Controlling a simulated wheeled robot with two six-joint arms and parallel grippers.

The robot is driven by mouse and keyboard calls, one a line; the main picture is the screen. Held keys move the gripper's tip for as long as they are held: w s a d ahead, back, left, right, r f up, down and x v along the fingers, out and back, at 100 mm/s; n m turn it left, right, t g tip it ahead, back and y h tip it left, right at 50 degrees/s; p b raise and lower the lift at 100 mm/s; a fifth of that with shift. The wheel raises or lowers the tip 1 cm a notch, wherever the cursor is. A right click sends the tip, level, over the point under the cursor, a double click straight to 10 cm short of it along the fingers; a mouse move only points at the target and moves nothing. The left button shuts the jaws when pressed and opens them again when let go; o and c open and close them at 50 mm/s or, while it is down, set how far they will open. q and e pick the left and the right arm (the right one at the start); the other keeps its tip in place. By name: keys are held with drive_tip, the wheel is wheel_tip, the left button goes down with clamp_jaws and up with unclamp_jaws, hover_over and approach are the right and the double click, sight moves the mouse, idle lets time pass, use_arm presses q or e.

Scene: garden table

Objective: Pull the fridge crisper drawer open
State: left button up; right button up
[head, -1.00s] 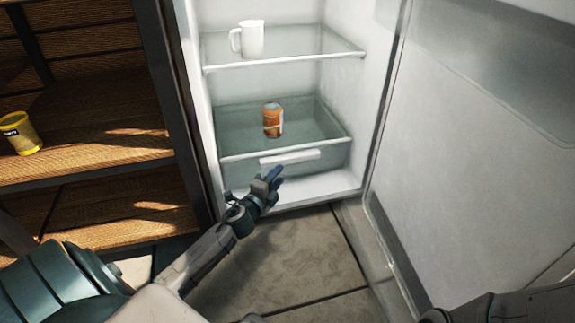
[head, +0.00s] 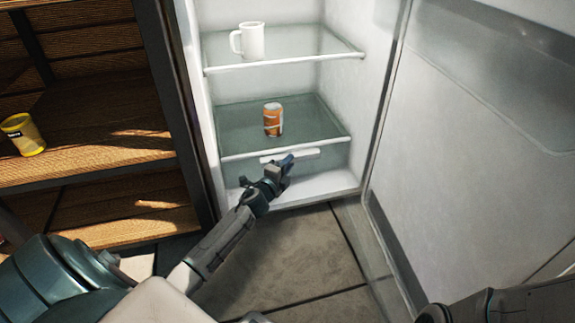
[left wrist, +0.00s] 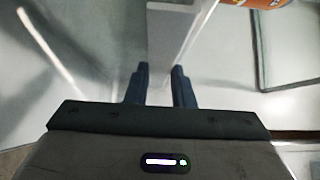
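The crisper drawer (head: 323,159) is at the bottom of the open fridge, under the lower shelf, and looks shut. Its pale bar handle (head: 305,153) runs across the front; it also shows in the left wrist view as a pale bar (left wrist: 178,35). My left gripper (head: 285,165) is at the handle's left part and hides some of it. My right gripper is not in view; part of my right arm shows at the bottom right.
An orange can (head: 273,120) stands on the lower shelf (head: 318,125) and a white mug (head: 252,42) on the upper one. The open fridge door (head: 470,180) is at the right. A wooden rack (head: 90,165) with a yellow tin (head: 22,136) is at the left.

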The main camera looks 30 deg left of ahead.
use_arm(q)
drive_tip(key=s+d, duration=0.7)
drive_tip(key=d, duration=0.2)
drive_tip(key=s+d+p, duration=0.1)
drive_tip(key=s+d, duration=0.3)
drive_tip(key=shift+s+d+f, duration=0.2)
drive_tip(key=shift+s+f, duration=0.05)
drive_tip(key=shift+s, duration=0.05)
clamp_jaws()
drive_tip(key=o, duration=0.8)
unclamp_jaws()
drive_tip(key=s, duration=0.3)
drive_tip(key=s+b, duration=0.1)
drive_tip(key=s, duration=0.3)
drive_tip(key=s+b, duration=0.1)
drive_tip(key=s, duration=0.2)
drive_tip(key=shift+s+d, duration=0.4)
